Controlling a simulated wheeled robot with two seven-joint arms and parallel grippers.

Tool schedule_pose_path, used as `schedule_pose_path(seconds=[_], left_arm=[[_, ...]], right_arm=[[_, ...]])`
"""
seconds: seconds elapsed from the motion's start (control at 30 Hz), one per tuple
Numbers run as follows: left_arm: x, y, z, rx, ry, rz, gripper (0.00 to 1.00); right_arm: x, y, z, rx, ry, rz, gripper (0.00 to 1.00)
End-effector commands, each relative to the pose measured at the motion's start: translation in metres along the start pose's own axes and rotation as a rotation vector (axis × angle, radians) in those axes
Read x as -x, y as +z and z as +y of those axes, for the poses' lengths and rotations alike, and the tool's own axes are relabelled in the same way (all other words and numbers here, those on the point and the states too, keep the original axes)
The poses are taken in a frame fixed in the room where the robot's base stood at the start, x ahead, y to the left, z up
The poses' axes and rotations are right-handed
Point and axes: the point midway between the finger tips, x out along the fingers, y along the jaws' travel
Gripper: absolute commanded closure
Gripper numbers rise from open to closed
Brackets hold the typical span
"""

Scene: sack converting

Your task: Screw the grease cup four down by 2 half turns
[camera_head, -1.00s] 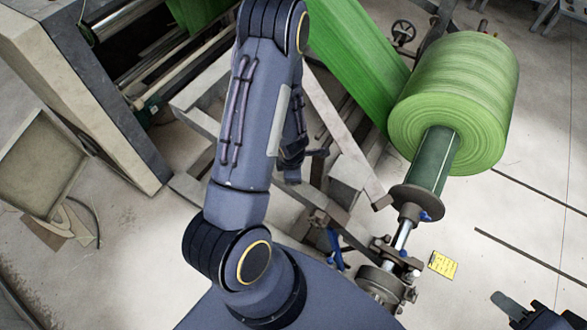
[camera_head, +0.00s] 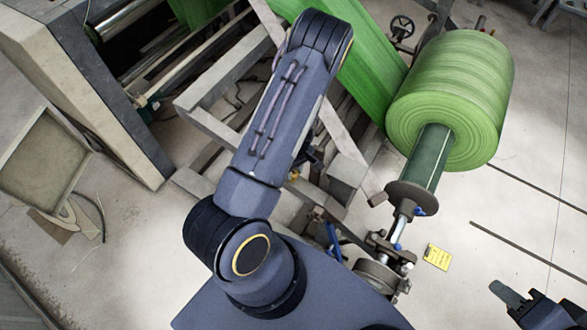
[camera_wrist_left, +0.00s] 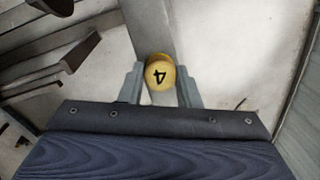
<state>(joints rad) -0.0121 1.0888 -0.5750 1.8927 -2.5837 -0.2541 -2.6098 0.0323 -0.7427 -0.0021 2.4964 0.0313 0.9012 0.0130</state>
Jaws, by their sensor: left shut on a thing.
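The grease cup four (camera_wrist_left: 159,73) is a yellow round cap with a black 4, which looks upside down in the left wrist view. My left gripper (camera_wrist_left: 159,88) has one grey finger on each side of the cap and is shut on it. The cap sits against a pale grey beam (camera_wrist_left: 150,30).
A large green roll (camera_head: 450,100) on a shaft stands right of my left arm, with a green web (camera_head: 365,75) running beside it. Grey machine beams (camera_head: 215,75) surround the arm. A yellow card (camera_head: 437,257) lies on the floor. Open floor is at the right.

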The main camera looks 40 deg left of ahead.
Motion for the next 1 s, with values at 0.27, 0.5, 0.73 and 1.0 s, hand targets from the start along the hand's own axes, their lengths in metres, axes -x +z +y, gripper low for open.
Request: schedule_pose_path(seconds=[0.27, 0.5, 0.73, 1.0], left_arm=[[-0.0001, 0.0007, 0.0004, -0.183, -0.044, -0.001, 0.93], [-0.0006, 0.0012, 0.0002, -0.268, -0.065, -0.003, 0.93], [-0.0007, 0.001, 0.0004, -0.296, -0.071, -0.002, 0.93], [-0.0008, 0.001, 0.0005, -0.297, -0.071, -0.002, 0.93]], right_arm=[[0.003, -0.0015, -0.0014, 0.0, 0.0, 0.0, 0.66], [0.004, -0.002, -0.0018, 0.0, 0.0, 0.0, 0.66], [0.0041, -0.0021, -0.0019, 0.0, 0.0, 0.0, 0.66], [0.0041, -0.0021, -0.0019, 0.0, 0.0, 0.0, 0.66]])
